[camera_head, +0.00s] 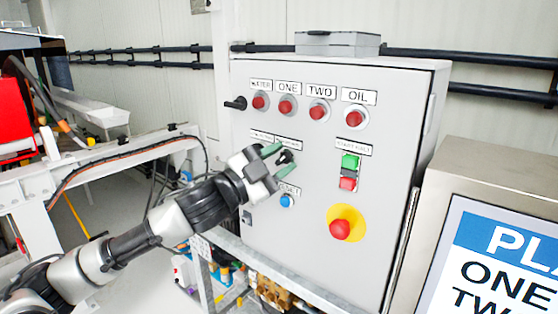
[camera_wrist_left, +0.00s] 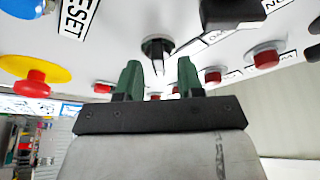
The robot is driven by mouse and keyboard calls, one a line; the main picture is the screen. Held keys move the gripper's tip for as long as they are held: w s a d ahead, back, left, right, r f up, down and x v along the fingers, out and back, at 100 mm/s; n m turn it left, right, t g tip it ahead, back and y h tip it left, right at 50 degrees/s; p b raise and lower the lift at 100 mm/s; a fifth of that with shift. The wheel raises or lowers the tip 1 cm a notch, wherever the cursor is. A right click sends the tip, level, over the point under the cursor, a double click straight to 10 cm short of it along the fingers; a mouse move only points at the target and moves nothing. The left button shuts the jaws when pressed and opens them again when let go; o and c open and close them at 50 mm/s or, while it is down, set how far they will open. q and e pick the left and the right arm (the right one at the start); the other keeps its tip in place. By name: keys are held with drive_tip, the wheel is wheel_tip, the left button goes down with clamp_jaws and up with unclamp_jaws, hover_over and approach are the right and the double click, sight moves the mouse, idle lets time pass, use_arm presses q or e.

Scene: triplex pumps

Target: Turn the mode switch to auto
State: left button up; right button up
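The mode switch (camera_head: 286,156) is a small black knob on the front of the grey control box (camera_head: 262,222), under a row of labels too small to read. My left gripper (camera_head: 281,158) is at the switch with its green fingers apart, one above and one below it in the head view. In the left wrist view the switch (camera_wrist_left: 157,46) shows between and just beyond the two green fingertips (camera_wrist_left: 159,66). Nothing is held, and I cannot tell whether a finger touches the knob. Its exact setting is unclear. My right gripper is out of view.
A blue reset button (camera_head: 287,200) sits just below the switch. To the right are a green and red start button (camera_head: 349,171) and a red emergency stop (camera_head: 340,229) on yellow. Several red lamps line the top. A sign screen (camera_head: 500,260) stands at the right.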

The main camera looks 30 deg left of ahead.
use_arm(q)
drive_tip(key=shift+s+a+f+b, duration=0.2)
drive_tip(key=shift+s+f+b, duration=0.15)
drive_tip(key=shift+b, duration=0.15)
drive_tip(key=b+v, duration=0.4)
drive_tip(key=v, duration=0.5)
drive_tip(key=shift+s, duration=0.45)
drive_tip(key=shift+a+r, duration=0.1)
drive_tip(key=shift+a, duration=0.05)
idle(0.3)
